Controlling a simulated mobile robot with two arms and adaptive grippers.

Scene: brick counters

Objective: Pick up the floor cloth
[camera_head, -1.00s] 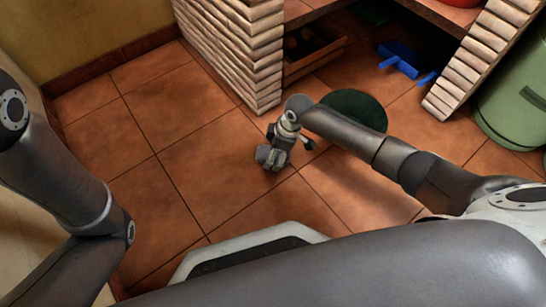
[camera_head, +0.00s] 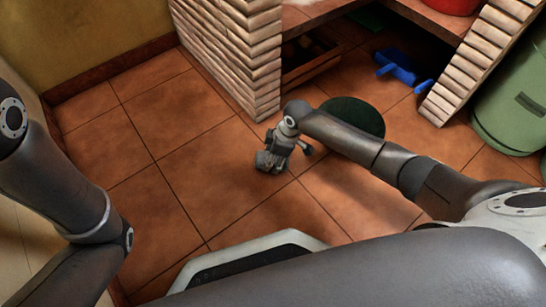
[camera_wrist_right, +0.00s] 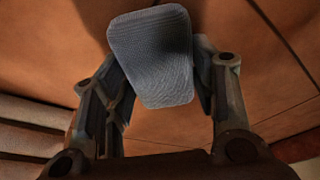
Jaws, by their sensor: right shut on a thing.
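The floor cloth (camera_wrist_right: 152,55) is a grey-blue woven piece that shows between the fingers in the right wrist view. My right gripper (camera_head: 272,160) is shut on it, with a finger on each side of the cloth. In the head view the gripper points down above the tiled floor, and the cloth shows only as a small grey shape at its fingertips. I cannot tell from the head view how high it is above the tiles. My left arm comes in from the left, but its gripper is out of view.
A brick counter (camera_head: 235,60) stands behind the gripper, with a wooden crate (camera_head: 312,62) under it. A dark green round thing (camera_head: 362,112) lies partly behind my right arm. A blue object (camera_head: 398,66) and a green cylinder (camera_head: 520,105) are at the right. The tiles at left are clear.

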